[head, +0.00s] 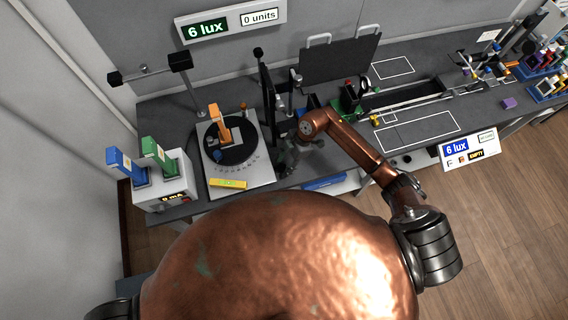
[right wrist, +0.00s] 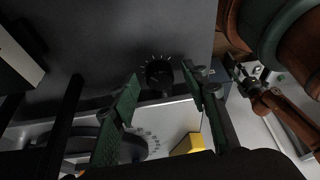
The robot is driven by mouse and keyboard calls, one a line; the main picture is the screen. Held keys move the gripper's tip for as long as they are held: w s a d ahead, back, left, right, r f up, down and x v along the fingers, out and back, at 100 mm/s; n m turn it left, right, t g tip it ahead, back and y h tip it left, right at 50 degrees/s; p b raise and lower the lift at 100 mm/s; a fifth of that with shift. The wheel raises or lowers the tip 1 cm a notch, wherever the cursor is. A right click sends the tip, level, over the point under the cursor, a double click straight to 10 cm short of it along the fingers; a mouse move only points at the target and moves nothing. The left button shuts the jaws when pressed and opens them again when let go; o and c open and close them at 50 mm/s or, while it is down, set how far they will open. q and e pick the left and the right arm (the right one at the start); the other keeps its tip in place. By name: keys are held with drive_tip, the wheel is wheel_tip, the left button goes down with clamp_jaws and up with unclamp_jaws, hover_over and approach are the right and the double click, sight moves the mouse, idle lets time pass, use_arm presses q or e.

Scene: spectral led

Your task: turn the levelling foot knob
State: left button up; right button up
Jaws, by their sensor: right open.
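In the right wrist view a black round knob (right wrist: 158,75) with a ring of white tick marks stands on a dark grey surface. I take it for the levelling foot knob. My right gripper (right wrist: 163,88) is open, with one green-padded finger to the left of the knob and one to its right. Gaps show on both sides, and I see no contact. In the head view my right gripper (head: 290,153) is over the bench just right of the turntable unit (head: 258,180); the knob cannot be made out there. My left gripper is not in view.
A dark upright panel (head: 267,100) rises close behind my gripper.

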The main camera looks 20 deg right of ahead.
drive_tip(key=shift+c, duration=0.4)
clamp_jaws()
drive_tip(key=n, duration=0.2)
drive_tip(key=n+g, duration=0.1)
drive_tip(key=shift+w+n, duration=0.25)
drive_tip(key=shift+n, duration=0.05)
drive_tip(key=shift+a+n+g+h+b, duration=0.1)
drive_tip(key=shift+n+g+h+b, duration=0.55)
drive_tip(key=shift+n, duration=1.25)
drive_tip(key=shift+r+g, duration=0.1)
drive_tip(key=shift+g, duration=0.15)
drive_tip(key=shift+o, duration=0.4)
unclamp_jaws()
